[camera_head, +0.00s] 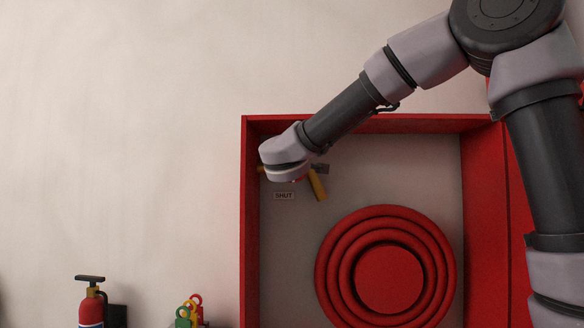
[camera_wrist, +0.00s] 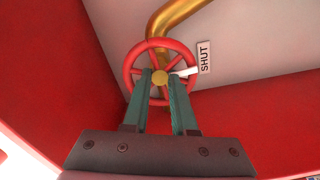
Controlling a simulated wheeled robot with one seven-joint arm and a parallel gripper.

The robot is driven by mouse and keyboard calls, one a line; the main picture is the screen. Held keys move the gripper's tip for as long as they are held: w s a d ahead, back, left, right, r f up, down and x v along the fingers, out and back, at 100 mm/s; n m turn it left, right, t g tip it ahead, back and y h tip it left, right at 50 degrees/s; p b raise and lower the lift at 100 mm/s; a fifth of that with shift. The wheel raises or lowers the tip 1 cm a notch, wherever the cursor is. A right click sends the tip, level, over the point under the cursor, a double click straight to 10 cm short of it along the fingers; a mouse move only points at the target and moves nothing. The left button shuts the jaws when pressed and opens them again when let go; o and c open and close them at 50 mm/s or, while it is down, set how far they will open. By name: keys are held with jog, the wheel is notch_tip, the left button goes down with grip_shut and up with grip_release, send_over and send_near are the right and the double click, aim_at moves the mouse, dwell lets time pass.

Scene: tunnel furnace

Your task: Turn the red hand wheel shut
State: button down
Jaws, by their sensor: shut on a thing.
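The red hand wheel (camera_wrist: 129,68) is in the wrist view, with a brass hub (camera_wrist: 159,76) and spokes. My gripper (camera_wrist: 161,80) reaches over the wheel's near rim, one green finger on each side of the hub, and is shut on the wheel. Just what the fingertips press on is partly hidden.
A brass pipe (camera_wrist: 173,18) runs behind the wheel and shows in the head view (camera_head: 317,185). The red cabinet (camera_head: 250,230) surrounds it, its left wall close to my wrist. A coiled red hose (camera_head: 330,268) fills the lower right. A fire extinguisher (camera_head: 91,307) stands lower left.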

jog(key=shift+f+m, duration=0.1)
jog(key=shift+m, duration=0.4)
jog(key=c, duration=1)
grip_release()
jog(key=s, duration=1)
jog(key=shift+s+a, duration=0.15)
jog(key=shift+s, duration=0.25)
